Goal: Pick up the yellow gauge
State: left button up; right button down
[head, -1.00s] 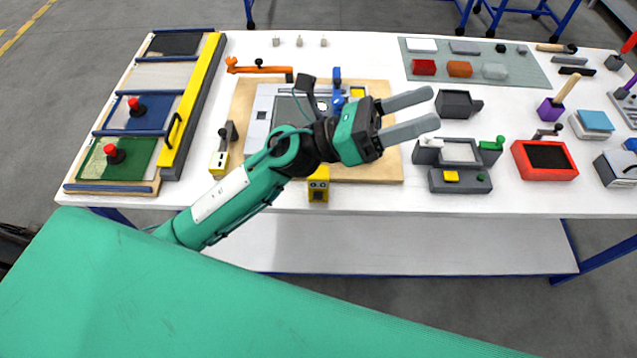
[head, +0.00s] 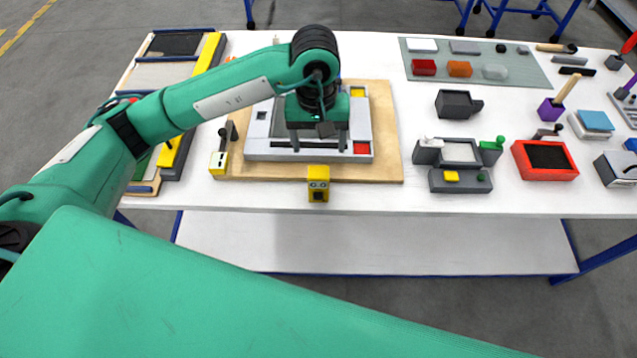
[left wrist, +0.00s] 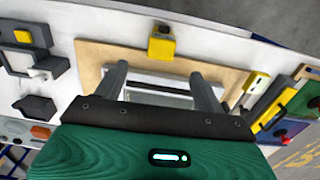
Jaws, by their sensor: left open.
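The yellow gauge (head: 318,184) is a small upright yellow block with round marks near its top and a dark square below. It stands at the front edge of the wooden board, and shows at the top middle of the left wrist view (left wrist: 161,45). My left gripper (head: 319,143) is open and empty. Its two grey fingers are apart over the grey frame on the board, behind the gauge and not touching it. In the left wrist view the fingers (left wrist: 160,80) point toward the gauge's side of the board. My right gripper is not in view.
The grey frame (head: 262,151) lies on the wooden board (head: 390,150). A grey fixture (head: 460,178) stands to the right. The white table is clear between board and fixture.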

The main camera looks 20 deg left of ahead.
aim_at(319, 172)
pick_arm(q)
jog(key=f+p, duration=0.1)
jog(key=f, duration=0.4)
jog(key=f+p, duration=0.1)
jog(key=f, duration=0.2)
jog(key=shift+w+a+f+p, duration=0.1)
jog(key=shift+a+f+p, duration=0.05)
jog(key=shift+a+p, duration=0.2)
jog(key=shift+d+f+p, duration=0.15)
jog(key=shift+f+p, duration=0.2)
notch_tip(319, 172, down, 4)
jog(key=shift+d+r+p, duration=0.1)
jog(key=shift+d+p, duration=0.05)
jog(key=shift+p, duration=1.05)
jog(key=shift+w+f, duration=0.1)
jog(key=shift+f, duration=0.35)
jog(key=c, duration=1.3)
